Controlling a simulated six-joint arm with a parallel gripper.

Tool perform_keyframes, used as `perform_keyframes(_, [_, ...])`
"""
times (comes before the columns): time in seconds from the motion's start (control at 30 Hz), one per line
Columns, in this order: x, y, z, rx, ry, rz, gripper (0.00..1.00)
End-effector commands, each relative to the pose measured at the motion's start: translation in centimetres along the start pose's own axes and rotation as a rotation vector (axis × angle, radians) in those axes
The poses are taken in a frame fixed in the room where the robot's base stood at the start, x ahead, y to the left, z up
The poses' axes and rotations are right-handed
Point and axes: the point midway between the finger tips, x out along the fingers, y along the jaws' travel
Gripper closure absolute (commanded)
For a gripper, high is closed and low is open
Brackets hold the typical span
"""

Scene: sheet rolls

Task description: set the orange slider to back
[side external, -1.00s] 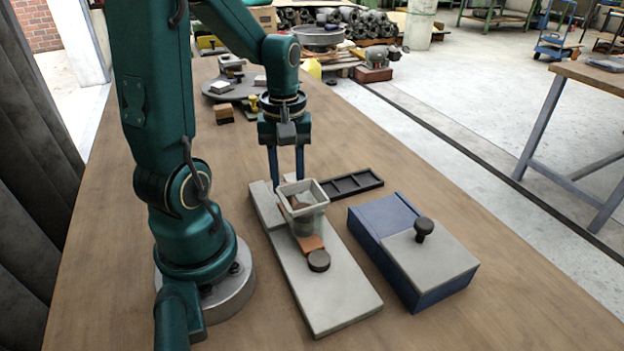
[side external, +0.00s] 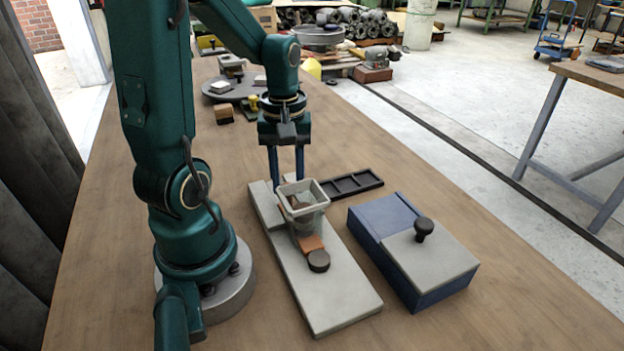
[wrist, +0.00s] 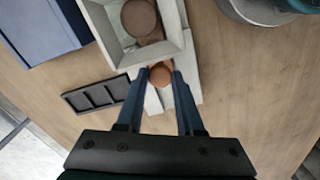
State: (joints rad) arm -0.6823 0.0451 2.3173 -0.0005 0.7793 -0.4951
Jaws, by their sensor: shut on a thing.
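The orange slider (side external: 311,243) lies on a long grey base plate (side external: 345,300). A grey open-topped box (side external: 321,208) stands over its middle and hides part of it. A dark round knob (side external: 319,261) is at the near end of the slider. In the wrist view, an orange-brown round knob (wrist: 160,76) lies between the fingers of my gripper (wrist: 160,80), just outside the box wall. My gripper (side external: 287,178) points down behind the box, shut on that knob. The box hides the contact in the side view.
A blue box with a grey lid (side external: 440,260) and black knob stands right of the plate. A black compartment tray (side external: 350,184) lies behind it. Small blocks and a round grey stand (side external: 235,90) are farther back. Bare table lies at the front right.

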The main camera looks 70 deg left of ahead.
Motion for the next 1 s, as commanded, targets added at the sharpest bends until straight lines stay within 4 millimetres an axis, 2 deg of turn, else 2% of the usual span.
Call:
perform_keyframes(0.57, [-0.1, 0.0, -0.2, -0.003, 0.001, 0.002, 1.00])
perform_keyframes(0.67, [-0.1, -0.4, -1.2, -0.007, 0.001, 0.001, 1.00])
perform_keyframes(0.9, [-0.1, -2.1, -5.5, -0.010, 0.003, 0.002, 1.00])
perform_keyframes(1.0, [-0.1, -2.6, -6.7, -0.007, 0.004, 0.002, 1.00])
